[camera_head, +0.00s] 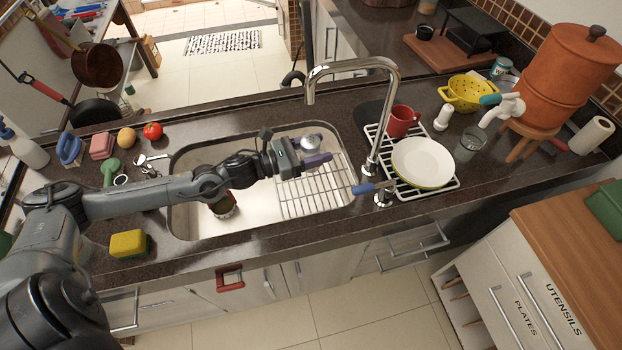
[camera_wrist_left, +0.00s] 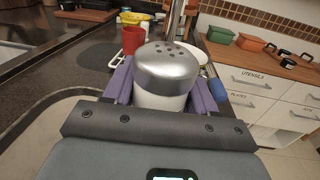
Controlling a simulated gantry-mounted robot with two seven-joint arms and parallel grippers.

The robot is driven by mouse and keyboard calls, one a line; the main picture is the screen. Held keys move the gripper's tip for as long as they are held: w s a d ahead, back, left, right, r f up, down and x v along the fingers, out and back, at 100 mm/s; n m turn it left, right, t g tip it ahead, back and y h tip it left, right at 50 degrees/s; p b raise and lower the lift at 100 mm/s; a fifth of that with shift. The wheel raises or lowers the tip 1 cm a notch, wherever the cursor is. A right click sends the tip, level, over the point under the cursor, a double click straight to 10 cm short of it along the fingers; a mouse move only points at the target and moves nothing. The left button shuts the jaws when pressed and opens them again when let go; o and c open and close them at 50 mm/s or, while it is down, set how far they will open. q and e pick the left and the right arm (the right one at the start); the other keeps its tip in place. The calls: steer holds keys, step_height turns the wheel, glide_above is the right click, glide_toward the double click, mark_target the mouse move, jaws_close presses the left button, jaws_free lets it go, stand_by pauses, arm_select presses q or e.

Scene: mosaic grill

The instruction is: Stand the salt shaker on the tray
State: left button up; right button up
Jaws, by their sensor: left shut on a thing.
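The salt shaker (camera_wrist_left: 168,68) has a perforated silver cap and a white body, in the middle of the left wrist view. My left gripper (camera_head: 318,159) is shut on it, with a purple finger on each side of the body in the wrist view. In the head view the silver cap of the shaker (camera_head: 312,141) shows just behind the fingers, above the sink; the gripper hides most of its body. A brown wooden board (camera_head: 424,49), which may be the tray, lies at the back right with a black stand and a small black cup on it. My right gripper is not in view.
The sink (camera_head: 187,215) with a wire rack (camera_head: 318,202) lies below my gripper. A tall faucet (camera_head: 386,110) stands right of it. Beyond are a red mug (camera_head: 402,121), white plate (camera_head: 422,160), glass (camera_head: 468,144), yellow colander (camera_head: 466,92) and terracotta dispenser (camera_head: 562,75).

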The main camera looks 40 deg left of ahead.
arm_select(q)
steer(key=shift+f+b, duration=0.5)
steer(key=shift+f, duration=3.7)
steer(key=shift+f, duration=0.2)
steer(key=o, duration=1.1)
steer(key=shift+r, duration=0.1)
